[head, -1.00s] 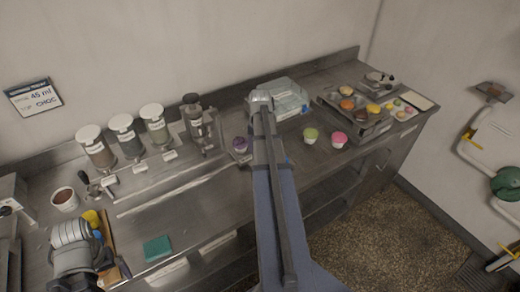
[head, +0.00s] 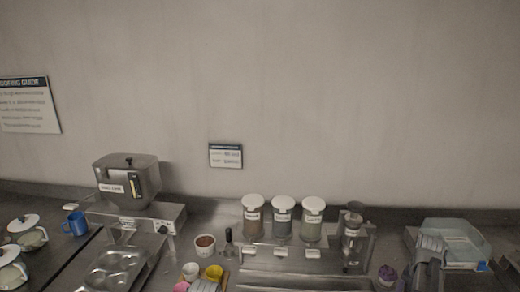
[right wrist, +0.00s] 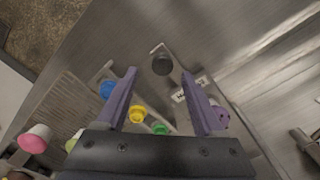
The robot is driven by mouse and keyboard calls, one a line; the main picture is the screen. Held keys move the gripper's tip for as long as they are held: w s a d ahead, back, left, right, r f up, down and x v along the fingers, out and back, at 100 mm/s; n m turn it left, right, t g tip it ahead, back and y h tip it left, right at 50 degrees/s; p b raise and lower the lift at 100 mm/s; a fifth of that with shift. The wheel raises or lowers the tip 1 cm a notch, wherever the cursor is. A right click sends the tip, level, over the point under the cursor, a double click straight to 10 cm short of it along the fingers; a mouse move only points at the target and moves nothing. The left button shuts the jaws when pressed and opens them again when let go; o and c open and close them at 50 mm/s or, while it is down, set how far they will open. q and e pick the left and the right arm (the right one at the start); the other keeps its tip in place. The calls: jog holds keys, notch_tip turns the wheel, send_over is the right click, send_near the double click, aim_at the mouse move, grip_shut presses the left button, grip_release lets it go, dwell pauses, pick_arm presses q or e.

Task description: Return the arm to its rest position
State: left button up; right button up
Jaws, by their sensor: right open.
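In the right wrist view my right gripper (right wrist: 165,85) shows two purple fingers spread wide, with nothing held between them. Blue, yellow and green small items show past and between the fingers, lower down on a metal surface. In the head view the grey wrist part of my right arm (head: 431,248) is at the lower right, in front of a clear bluish bin.
The steel counter carries a hopper machine (head: 127,182), a muffin tin (head: 112,268), several lidded jars, a brown-filled cup (head: 205,244), a purple item (head: 387,275) and the clear bin (head: 455,238). A pink-and-white cup (right wrist: 35,139) is left of the right gripper.

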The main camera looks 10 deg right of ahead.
jog(key=shift+f+b, duration=1.35)
jog(key=shift+f, duration=0.5)
jog(key=shift+r, duration=0.15)
notch_tip(320, 180, up, 8)
jog(key=p, duration=0.8)
notch_tip(320, 180, down, 8)
jog(key=b, duration=0.8)
jog(key=shift+w+a+f, duration=0.1)
jog(key=shift+a+f, duration=0.15)
jog(key=shift+a, duration=0.15)
jog(key=w+a, duration=0.3)
jog(key=a, duration=0.9)
jog(key=w+a, duration=0.4)
jog(key=a, duration=0.9)
jog(key=w+a, duration=0.4)
jog(key=a, duration=0.9)
jog(key=shift+r, duration=0.15)
jog(key=shift+a, duration=0.1)
